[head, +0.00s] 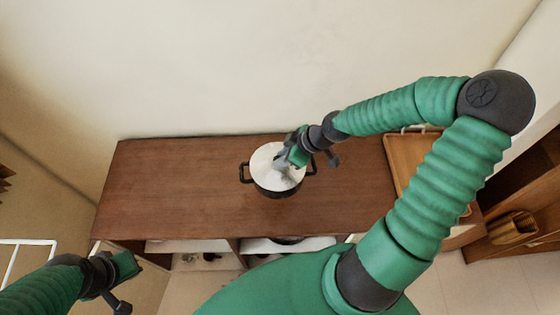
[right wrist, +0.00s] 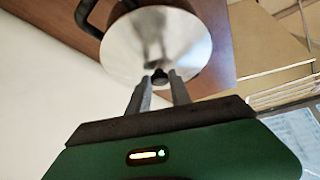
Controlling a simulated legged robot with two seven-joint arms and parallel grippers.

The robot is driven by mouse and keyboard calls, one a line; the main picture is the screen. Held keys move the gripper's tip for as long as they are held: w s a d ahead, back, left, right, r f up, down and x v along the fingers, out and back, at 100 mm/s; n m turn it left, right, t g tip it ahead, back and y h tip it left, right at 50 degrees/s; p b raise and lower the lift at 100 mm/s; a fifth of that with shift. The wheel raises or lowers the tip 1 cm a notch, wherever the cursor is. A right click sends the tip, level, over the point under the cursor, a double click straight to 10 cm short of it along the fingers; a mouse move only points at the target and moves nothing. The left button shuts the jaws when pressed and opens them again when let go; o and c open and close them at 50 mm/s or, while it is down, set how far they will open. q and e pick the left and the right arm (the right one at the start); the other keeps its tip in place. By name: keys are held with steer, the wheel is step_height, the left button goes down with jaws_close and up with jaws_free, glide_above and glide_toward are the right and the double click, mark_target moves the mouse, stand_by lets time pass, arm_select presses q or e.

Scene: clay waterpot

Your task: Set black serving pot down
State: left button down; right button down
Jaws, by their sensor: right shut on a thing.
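The black serving pot (head: 275,190) has a pale metal lid and two dark side handles. It is on or just above the brown wooden table top (head: 180,190), near the middle; I cannot tell whether its base touches. My right gripper (head: 287,161) reaches over it from the right. In the right wrist view the fingers (right wrist: 160,88) are shut on the dark knob (right wrist: 160,76) of the lid (right wrist: 155,45). One dark side handle (right wrist: 85,14) shows at the upper left. My left gripper (head: 118,285) is at the lower left, away from the pot; its fingertips are unclear.
A light wooden tray (head: 402,165) with a metal handle lies at the right end of the table. Open shelves under the table's front edge hold some items. A wooden shelf unit (head: 530,215) stands at the far right. The table's left part is clear.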

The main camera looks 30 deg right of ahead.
mark_target(263, 163)
steer(key=shift+r, duration=0.75)
steer(key=shift+w+a+f, duration=0.1)
steer(key=shift+a+f, duration=0.05)
steer(key=a+m+b, duration=0.1)
steer(key=b, duration=0.1)
steer(key=a+m+h+b, duration=0.1)
steer(key=w+a+f+m+t+b, duration=0.1)
steer(key=b, duration=0.1)
steer(key=shift+a+m+h+b, duration=0.15)
steer(key=shift+m+h+b, duration=0.15)
steer(key=shift+h, duration=0.1)
steer(key=a+m+h+b, duration=0.1)
steer(key=a, duration=0.1)
steer(key=a+r+m+h+b, duration=0.1)
steer(key=a+m+b, duration=0.1)
steer(key=a, duration=0.1)
steer(key=shift+w+a+r, duration=0.15)
steer(key=shift+a+r, duration=0.05)
steer(key=shift+d+m, duration=0.3)
steer(key=shift+d, duration=0.2)
steer(key=shift+a, duration=0.15)
